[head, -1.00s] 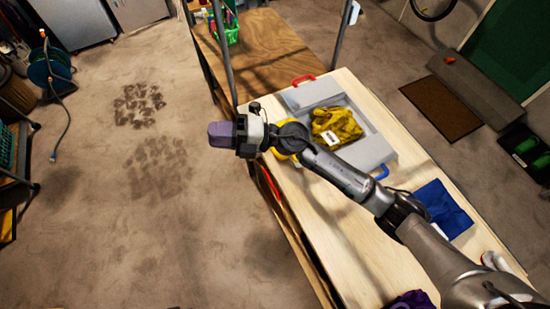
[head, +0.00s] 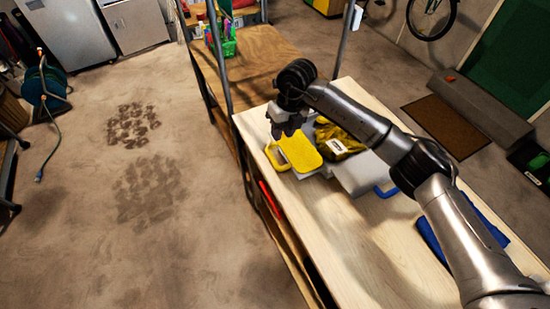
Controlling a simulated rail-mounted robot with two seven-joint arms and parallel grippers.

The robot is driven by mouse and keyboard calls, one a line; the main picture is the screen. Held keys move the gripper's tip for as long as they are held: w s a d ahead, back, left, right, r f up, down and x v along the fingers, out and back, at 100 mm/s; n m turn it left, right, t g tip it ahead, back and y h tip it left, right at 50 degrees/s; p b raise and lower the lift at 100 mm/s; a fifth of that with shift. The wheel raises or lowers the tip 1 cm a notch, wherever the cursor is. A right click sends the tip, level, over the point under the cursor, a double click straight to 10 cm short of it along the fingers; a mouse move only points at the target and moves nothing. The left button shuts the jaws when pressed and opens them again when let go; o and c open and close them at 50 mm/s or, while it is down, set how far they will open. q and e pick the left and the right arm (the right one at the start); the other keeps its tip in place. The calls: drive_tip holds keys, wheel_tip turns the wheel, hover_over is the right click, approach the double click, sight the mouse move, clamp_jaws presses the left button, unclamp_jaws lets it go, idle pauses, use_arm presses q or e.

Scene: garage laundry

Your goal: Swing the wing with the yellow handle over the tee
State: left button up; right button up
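The grey folding board (head: 360,174) lies on the light wooden tabletop, partly hidden by my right arm. The yellow tee (head: 335,136), with a white label, lies on it. At the board's near left is the yellow handle (head: 275,158), with a flat yellow panel (head: 301,152) right beside it. A blue handle (head: 386,192) is at the board's right. My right gripper (head: 287,128) points down just above and behind the yellow panel. Whether it touches the panel, or how far its fingers are apart, I cannot tell. My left gripper is out of view.
A blue folded cloth (head: 430,241) lies on the tabletop (head: 345,245), partly behind my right arm. A green basket (head: 224,46) stands on the brown wooden shelf beyond, and metal posts rise between. The tabletop's near left part is clear.

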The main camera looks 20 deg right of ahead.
sight(274, 159)
drive_tip(key=b+x, duration=0.1)
drive_tip(key=x, duration=1)
drive_tip(key=shift+c, duration=0.3)
clamp_jaws()
